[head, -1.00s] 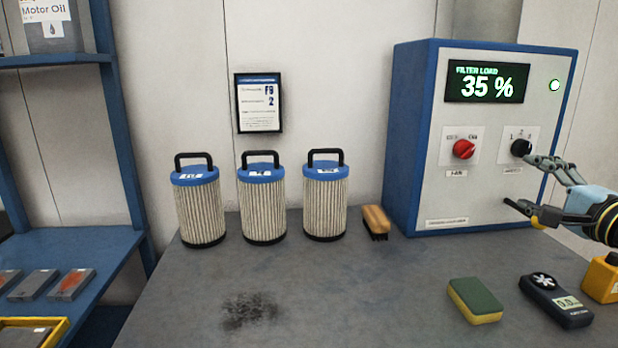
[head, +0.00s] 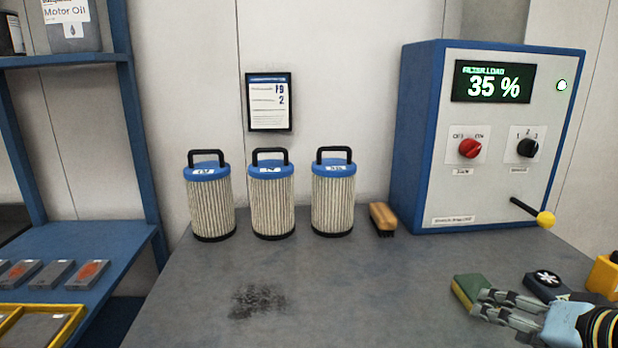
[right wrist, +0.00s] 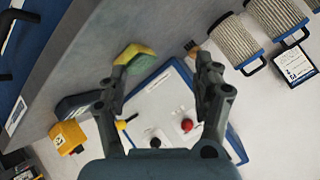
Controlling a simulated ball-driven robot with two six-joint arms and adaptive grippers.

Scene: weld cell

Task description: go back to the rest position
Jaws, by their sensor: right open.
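My right gripper (head: 486,305) is at the lower right of the head view, low over the bench beside the sponge. In the right wrist view its two fingers (right wrist: 162,85) are spread apart with nothing held between them. The control box (head: 480,130) stands at the back right of the bench. Its display reads 35 %. It has a red knob (head: 470,148), a black knob (head: 528,147) and a lever with a yellow ball (head: 545,219). No part of the right gripper touches the box. My left gripper does not show.
Three filter cartridges (head: 271,203) stand at the back of the bench, with a brush (head: 382,217) to their right. The green and yellow sponge (head: 466,288), a dark meter (head: 545,281) and a yellow object (head: 604,275) lie near my right gripper. A blue shelf (head: 80,255) is at left.

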